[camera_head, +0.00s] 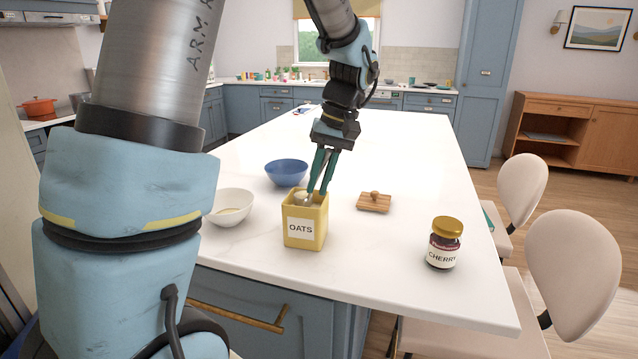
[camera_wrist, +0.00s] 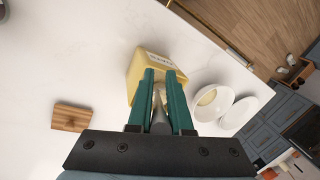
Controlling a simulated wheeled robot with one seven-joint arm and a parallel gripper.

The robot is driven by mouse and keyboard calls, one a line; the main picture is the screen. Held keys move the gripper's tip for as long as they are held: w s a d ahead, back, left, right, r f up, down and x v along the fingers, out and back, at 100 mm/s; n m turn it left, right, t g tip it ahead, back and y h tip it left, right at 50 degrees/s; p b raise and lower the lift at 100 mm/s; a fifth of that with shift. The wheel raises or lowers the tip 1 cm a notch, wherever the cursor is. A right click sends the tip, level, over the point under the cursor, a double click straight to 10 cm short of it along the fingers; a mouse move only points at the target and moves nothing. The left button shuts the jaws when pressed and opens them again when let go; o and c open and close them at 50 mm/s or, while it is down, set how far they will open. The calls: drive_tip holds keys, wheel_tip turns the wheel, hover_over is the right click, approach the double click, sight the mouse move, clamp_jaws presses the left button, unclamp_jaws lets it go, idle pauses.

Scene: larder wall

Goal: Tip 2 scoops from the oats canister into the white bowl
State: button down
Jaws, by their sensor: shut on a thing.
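The yellow oats canister (camera_head: 318,228) stands open-topped on the white counter, labelled OATS; it also shows beyond my fingers in the wrist view (camera_wrist: 137,72). My gripper (camera_head: 320,188) points down at the canister's mouth, its green fingers shut on a grey metal scoop (camera_wrist: 158,122). The scoop's lower end is at or inside the canister's opening; how deep, and whether it carries oats, I cannot tell. The white bowl (camera_head: 238,197) stands just left of the canister, partly behind my arm. A beige patch shows inside it, also in the wrist view (camera_wrist: 207,97).
A blue bowl (camera_head: 287,173) stands behind the white bowl. A wooden lid with a knob (camera_head: 374,203) lies right of the canister. A cherry jar (camera_head: 443,250) stands near the right edge. A pale round shape (camera_wrist: 240,113) adjoins the white bowl in the wrist view.

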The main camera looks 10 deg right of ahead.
wheel_tip(320, 180, up, 6)
drive_tip(key=p, duration=0.4)
drive_tip(key=shift+f, duration=0.15)
idle(1.2)
